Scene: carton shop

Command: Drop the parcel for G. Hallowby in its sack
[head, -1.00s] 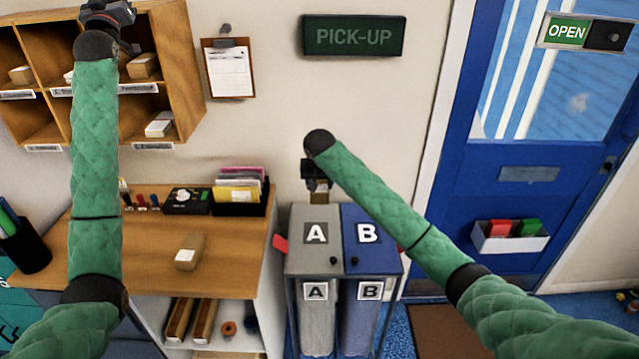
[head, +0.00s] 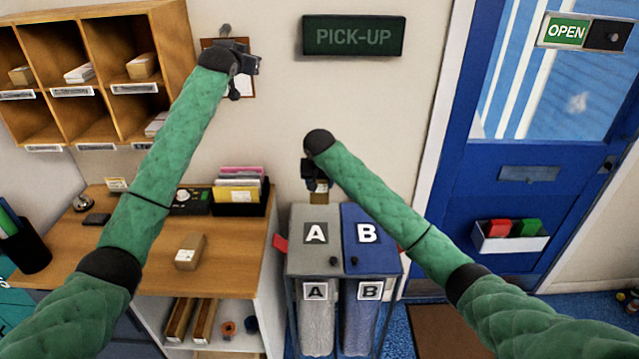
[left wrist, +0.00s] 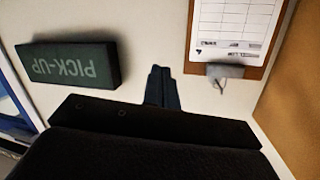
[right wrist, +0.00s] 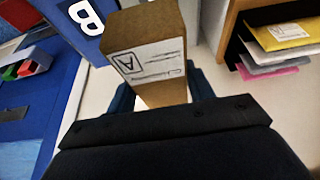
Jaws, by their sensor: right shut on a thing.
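My right gripper (head: 314,178) is shut on a brown parcel (right wrist: 150,45) and holds it just behind and above the grey lid of sack A. The parcel's white label shows a boxed letter A; its smaller print is too small to read. The parcel also shows below the gripper in the head view (head: 319,194). Grey sack A (head: 317,320) and blue sack B (head: 361,320) hang side by side in a stand under lids marked A (head: 300,255) and B (head: 385,262); both lids look closed. My left gripper (head: 246,62) is shut and empty before the clipboard.
Another parcel (head: 190,251) lies on the wooden counter (head: 235,270), left of the sacks. Pigeonholes (head: 177,60) with several parcels hang at upper left. A clipboard (left wrist: 228,60) and a PICK-UP sign (head: 353,36) are on the wall. A blue door (head: 530,200) stands at right.

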